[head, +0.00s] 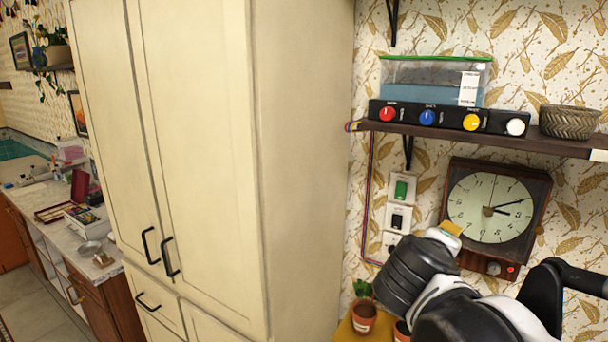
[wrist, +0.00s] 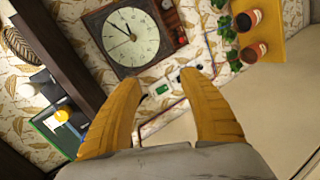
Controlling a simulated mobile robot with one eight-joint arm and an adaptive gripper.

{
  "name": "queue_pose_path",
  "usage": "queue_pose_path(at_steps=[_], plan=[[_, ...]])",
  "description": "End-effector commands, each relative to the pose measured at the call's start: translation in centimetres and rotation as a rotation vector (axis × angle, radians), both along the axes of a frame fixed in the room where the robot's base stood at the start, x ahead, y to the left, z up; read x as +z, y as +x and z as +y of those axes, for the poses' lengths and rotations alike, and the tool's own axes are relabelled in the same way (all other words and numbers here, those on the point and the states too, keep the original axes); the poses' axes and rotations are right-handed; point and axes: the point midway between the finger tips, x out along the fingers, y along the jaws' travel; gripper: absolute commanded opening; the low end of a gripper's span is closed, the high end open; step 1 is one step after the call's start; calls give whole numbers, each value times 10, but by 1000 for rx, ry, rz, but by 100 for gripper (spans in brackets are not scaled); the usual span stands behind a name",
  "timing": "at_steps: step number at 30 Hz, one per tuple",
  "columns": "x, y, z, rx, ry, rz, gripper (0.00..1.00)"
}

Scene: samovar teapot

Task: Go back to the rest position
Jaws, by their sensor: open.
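My gripper (wrist: 161,85) shows in the wrist view with its two orange fingers spread apart and nothing between them. In the head view, my arm reaches in from the lower right, and one orange fingertip of my gripper (head: 450,229) shows in front of the wall, left of the square clock (head: 492,209). The rest of the fingers are hidden there. The clock also shows at the top of the wrist view (wrist: 128,38). No samovar or teapot is in view.
A tall cream cupboard (head: 200,130) stands left of my arm. A wall shelf (head: 470,139) above the gripper holds a control box with coloured knobs (head: 446,118) and a woven basket (head: 569,122). Potted plants stand on a yellow surface (wrist: 285,35) below. A cluttered counter (head: 50,200) is far left.

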Motion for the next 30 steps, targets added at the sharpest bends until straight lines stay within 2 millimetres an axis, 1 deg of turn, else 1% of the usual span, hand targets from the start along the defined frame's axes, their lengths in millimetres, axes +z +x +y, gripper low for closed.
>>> queue_pose_path(at_steps=[1, 2, 3, 4, 5, 6, 8, 9, 12, 15, 18, 30], plan=[[-55, -17, -3, -29, 104, 16, 49], [-79, -28, -2, -46, 175, 26, 49], [-110, -41, 0, -69, 270, 38, 49], [-134, -52, 3, -87, 344, 47, 49], [-157, -62, 7, -105, 418, 55, 49], [-186, -75, 14, -127, 515, 65, 49], [-226, -92, 27, -160, 658, 78, 49], [-249, -103, 36, -180, 748, 84, 49], [-290, -122, 58, -219, 929, 96, 49], [-311, -134, 75, -243, 1049, 104, 49], [-319, -139, 83, -255, 1110, 107, 49], [-317, -139, 85, -255, 1123, 108, 49]])
